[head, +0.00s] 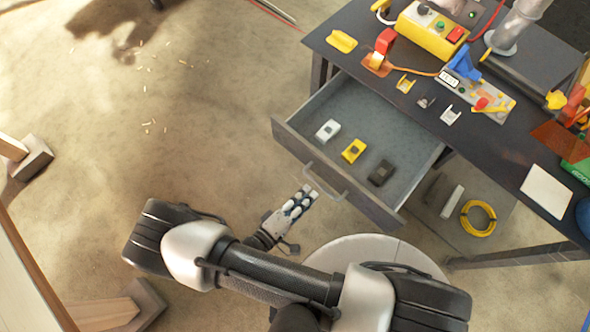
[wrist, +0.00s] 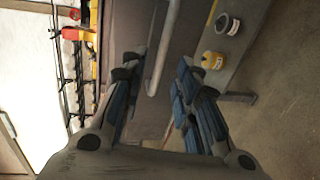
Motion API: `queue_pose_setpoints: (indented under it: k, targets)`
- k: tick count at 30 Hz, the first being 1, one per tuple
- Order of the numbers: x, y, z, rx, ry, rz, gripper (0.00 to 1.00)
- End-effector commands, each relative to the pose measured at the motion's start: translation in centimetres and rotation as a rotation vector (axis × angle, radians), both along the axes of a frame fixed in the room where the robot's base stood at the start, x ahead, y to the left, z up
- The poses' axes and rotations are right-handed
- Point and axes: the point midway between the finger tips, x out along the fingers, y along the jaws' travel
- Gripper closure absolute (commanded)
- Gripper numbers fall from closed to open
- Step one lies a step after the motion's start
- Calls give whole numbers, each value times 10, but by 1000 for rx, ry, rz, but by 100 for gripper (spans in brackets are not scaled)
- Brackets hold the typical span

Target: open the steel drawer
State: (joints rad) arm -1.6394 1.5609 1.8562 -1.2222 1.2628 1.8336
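The steel drawer (head: 355,125) stands pulled out from under the dark workbench, its grey inside showing. Its front panel (head: 290,140) carries a bar handle (head: 331,187). My gripper (head: 306,190) is just outside the drawer front, beside the left part of the handle. In the wrist view the fingers (wrist: 157,75) are spread, with the handle (wrist: 163,50) showing in the gap between them and beyond. No finger is closed on it; whether one touches it I cannot tell.
A white box (head: 327,130), a yellow box (head: 354,151) and a black box (head: 381,173) lie in the drawer. Tools and switch boxes crowd the benchtop (head: 490,140). A yellow cable coil (head: 478,218) lies below right. The floor (head: 170,110) to the left is mostly clear.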

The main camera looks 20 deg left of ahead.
Motion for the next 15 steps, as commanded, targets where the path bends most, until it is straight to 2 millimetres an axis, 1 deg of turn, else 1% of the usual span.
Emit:
queue_pose_setpoints:
  k: [1,3,6,10,15]
  targets:
    - [-10,5,2,4,0,5,71]
    - [-22,9,5,2,0,5,71]
    - [-34,13,7,2,0,2,71]
    - [-43,16,10,1,1,1,71]
    - [-45,17,10,0,0,-1,71]
